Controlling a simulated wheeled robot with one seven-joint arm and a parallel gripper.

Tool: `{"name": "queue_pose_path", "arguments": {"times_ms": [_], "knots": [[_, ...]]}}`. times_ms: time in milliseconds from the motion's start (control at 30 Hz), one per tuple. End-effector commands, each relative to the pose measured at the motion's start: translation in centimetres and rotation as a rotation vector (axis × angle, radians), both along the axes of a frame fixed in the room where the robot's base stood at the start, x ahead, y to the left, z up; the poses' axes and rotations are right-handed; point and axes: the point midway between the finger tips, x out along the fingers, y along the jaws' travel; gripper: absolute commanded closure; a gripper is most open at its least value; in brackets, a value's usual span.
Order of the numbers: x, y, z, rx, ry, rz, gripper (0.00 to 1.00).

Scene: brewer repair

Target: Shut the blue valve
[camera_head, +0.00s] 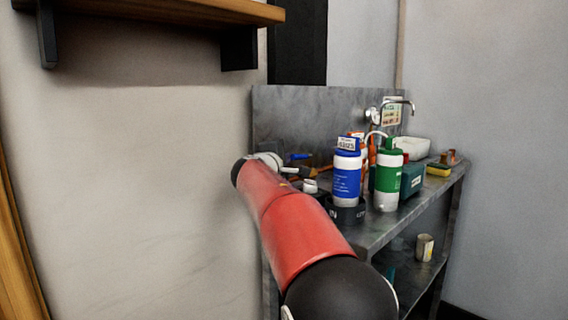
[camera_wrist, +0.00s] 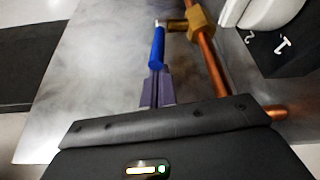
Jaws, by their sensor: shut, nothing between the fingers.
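The blue valve handle (camera_wrist: 157,47) points down the wrist view toward my gripper, at the left of a brass valve body (camera_wrist: 201,27) on a copper pipe (camera_wrist: 208,65). It runs roughly alongside the pipe, at a slight angle. My gripper (camera_wrist: 157,75) is shut and empty. Its fingertips are at the handle's near end; I cannot tell whether they touch. In the head view the blue handle (camera_head: 300,156) shows small above the bench, just past the end of my red arm. The arm hides most of the gripper there.
A blue-labelled bottle (camera_head: 346,176) and a green-labelled bottle (camera_head: 387,178) stand on the metal bench (camera_head: 381,232), right of the arm. A white vessel over a black base (camera_wrist: 291,50) is close right of the pipe. A wooden shelf (camera_head: 165,13) hangs upper left.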

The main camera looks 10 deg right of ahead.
Motion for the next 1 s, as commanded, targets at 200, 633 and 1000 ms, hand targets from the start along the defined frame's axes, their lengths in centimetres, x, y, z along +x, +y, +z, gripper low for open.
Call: {"name": "queue_pose_path", "arguments": {"times_ms": [200,633,1000], "knots": [[-1.1,-0.8,-0.5,0.002,-0.003,0.057,1.0],[-3.1,-3.2,-0.2,0.0,-0.001,0.056,1.0],[-3.7,-4.7,0.0,0.001,0.0,0.056,1.0]]}}
